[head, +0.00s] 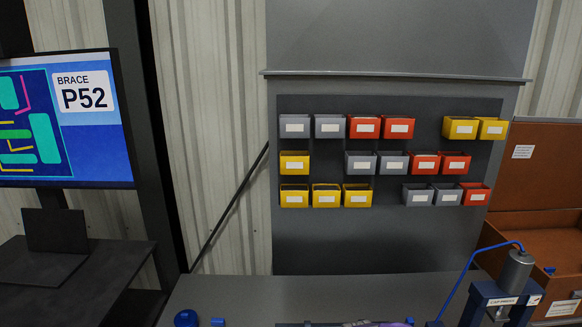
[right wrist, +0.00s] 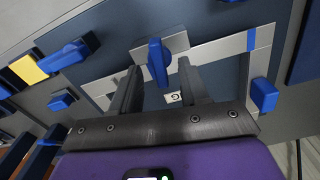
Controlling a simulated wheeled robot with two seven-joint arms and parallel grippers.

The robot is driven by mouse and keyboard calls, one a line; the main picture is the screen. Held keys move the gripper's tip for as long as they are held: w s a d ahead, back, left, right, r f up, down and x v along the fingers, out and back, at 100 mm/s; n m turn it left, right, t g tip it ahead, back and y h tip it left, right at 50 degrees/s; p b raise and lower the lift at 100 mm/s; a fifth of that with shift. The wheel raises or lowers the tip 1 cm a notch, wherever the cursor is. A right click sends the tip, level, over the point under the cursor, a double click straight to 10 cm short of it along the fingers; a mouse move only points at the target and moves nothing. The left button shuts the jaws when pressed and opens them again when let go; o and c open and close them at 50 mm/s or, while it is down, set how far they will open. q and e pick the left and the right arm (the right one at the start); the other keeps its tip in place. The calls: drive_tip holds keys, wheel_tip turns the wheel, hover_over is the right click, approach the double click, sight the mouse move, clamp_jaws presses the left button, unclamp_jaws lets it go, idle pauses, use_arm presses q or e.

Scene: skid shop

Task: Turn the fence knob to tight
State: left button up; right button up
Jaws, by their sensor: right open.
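In the right wrist view a blue, elongated knob (head: 410,321) shows small at the bench's front edge in the head view; a larger blue knob (right wrist: 157,62), likely the fence knob, sits on a light metal strip (right wrist: 207,47). My right gripper (right wrist: 160,68) is open, its two dark fingers on either side of this larger knob with gaps visible. I cannot tell how deep the fingers reach around it. No tight mark can be read. My left gripper is not in view.
Other blue knobs (right wrist: 67,56) and a blue block (right wrist: 263,95) lie around the metal frame, with a yellow block (right wrist: 28,69) at left. In the head view, a clamp-like press (head: 505,298) stands at the bench's right. Bins (head: 365,127) hang behind; the bench middle (head: 300,290) is clear.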

drive_tip(key=shift+r+p, duration=1.95)
drive_tip(key=shift+r, duration=1.25)
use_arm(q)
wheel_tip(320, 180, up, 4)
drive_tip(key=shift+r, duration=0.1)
use_arm(e)
drive_tip(key=shift+f, duration=0.1)
drive_tip(key=s+a+f+y, duration=0.3)
drive_tip(key=s+f, duration=0.9)
drive_tip(key=s+a+f+y, duration=0.1)
drive_tip(key=s+a, duration=0.1)
drive_tip(key=s, duration=0.4)
drive_tip(key=s+a+f, duration=0.1)
drive_tip(key=s+f, duration=0.1)
drive_tip(key=s, duration=0.4)
use_arm(q)
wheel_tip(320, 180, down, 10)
drive_tip(key=b, duration=0.9)
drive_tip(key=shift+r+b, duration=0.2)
drive_tip(key=shift+b, duration=0.2)
use_arm(e)
wheel_tip(320, 180, down, 9)
drive_tip(key=shift+a+f+m+t, duration=0.15)
drive_tip(key=shift+f+m+t, duration=0.05)
drive_tip(key=shift+m+t, duration=0.1)
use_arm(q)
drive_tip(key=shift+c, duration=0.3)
